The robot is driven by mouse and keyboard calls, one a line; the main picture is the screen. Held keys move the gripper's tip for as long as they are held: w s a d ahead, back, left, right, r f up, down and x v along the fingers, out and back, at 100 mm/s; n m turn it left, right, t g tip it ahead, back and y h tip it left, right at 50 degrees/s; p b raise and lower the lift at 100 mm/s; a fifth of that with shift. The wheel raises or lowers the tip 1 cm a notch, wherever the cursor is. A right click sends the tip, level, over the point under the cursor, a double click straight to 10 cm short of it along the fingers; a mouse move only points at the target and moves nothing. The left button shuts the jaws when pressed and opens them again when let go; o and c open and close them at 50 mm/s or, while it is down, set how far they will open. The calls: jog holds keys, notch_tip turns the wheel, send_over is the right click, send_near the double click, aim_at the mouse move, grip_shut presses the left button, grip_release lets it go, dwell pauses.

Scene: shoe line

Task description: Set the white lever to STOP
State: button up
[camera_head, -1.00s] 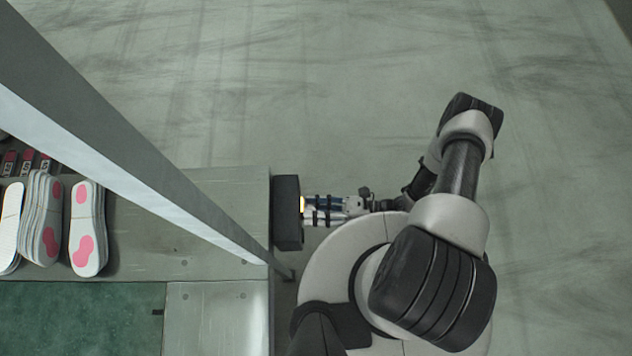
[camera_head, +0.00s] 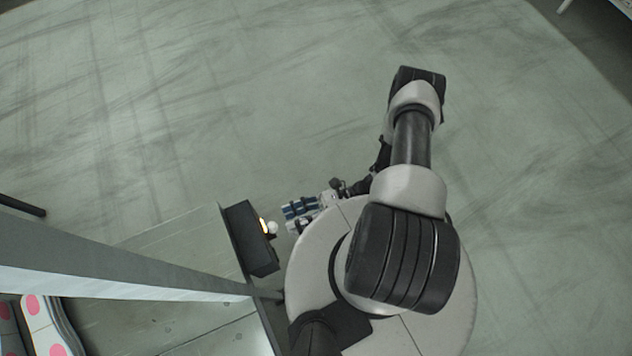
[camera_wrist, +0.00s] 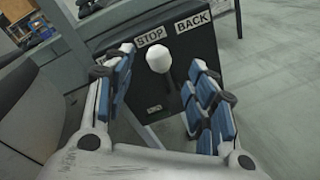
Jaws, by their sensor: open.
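The white lever (camera_wrist: 159,59) is a round white knob on the face of a black box (camera_wrist: 185,55). In the wrist view it stands just below the STOP label (camera_wrist: 151,37), with the BACK label (camera_wrist: 192,22) up to its right. Whether it is fully at STOP I cannot tell. In the head view the knob (camera_head: 272,228) juts from the right side of the black box (camera_head: 240,232), beside a small orange light. My gripper (camera_head: 290,217) is open and close in front of the box. In the wrist view its blue-padded fingers (camera_wrist: 160,68) lie left and right of the knob, apart from it.
The box is mounted at the end of a grey table (camera_head: 175,245). A long metal beam (camera_head: 120,282) crosses above the table. Shoe soles (camera_head: 45,325) lie at the lower left. Open floor (camera_head: 200,110) spreads behind the arm.

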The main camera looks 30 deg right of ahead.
jog(key=s+d, duration=0.1)
jog(key=d, duration=0.5)
jog(key=shift+d+r, duration=0.3)
